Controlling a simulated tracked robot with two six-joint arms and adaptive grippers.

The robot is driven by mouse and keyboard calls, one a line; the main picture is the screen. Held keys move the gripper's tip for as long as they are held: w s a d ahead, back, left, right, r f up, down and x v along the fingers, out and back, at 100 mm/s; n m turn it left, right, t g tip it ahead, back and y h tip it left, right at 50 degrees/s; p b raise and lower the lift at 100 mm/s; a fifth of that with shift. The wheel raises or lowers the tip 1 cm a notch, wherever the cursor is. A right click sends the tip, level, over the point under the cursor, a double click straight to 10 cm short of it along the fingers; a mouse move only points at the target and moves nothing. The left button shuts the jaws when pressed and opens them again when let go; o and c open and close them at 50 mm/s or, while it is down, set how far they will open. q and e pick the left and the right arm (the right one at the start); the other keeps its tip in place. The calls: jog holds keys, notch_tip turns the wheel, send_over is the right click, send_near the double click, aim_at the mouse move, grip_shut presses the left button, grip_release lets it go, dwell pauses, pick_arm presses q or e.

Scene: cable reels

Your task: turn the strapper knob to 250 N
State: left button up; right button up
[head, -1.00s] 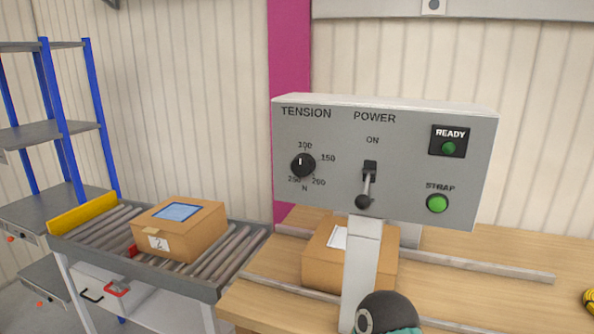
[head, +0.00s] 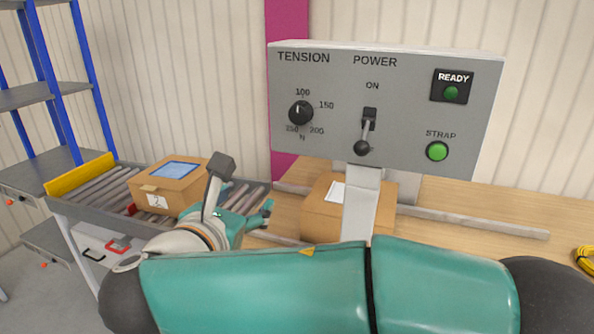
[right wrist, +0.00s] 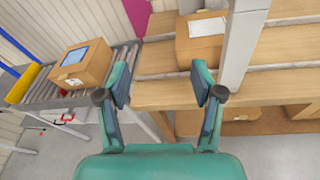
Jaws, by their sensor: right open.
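The black tension knob (head: 301,113) is on the left of the grey strapper panel (head: 400,70), with marks 100, 150, 200 and 250 N around it. Its white pointer mark looks turned up, near 100. My right gripper (head: 243,190) is open and empty, below and left of the knob, apart from it. In the right wrist view the two fingers of the right gripper (right wrist: 162,85) stand wide apart with nothing between them; the panel face and knob are outside that view. My left gripper is not in view.
The power lever (head: 366,130) hangs down, right of the knob. The green strap button (head: 437,151) and ready lamp (head: 451,92) are farther right. Another carton (head: 168,188) sits on the roller conveyor (head: 92,190).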

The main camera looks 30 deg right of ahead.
jog(key=s+d+r+m+h, duration=0.1)
jog(key=s+d+r+h, duration=0.2)
jog(key=r, duration=0.6)
jog(key=p, duration=0.3)
send_near(297, 117)
jog(key=shift+t, duration=0.4)
jog(key=x, duration=0.9)
jog(key=shift+s+d+f, duration=0.1)
jog(key=shift+s+f, duration=0.1)
jog(key=shift+s, duration=0.05)
jog(key=c, duration=1.1)
jog(key=shift+c, duration=0.2)
jog(key=shift+m, duration=0.3)
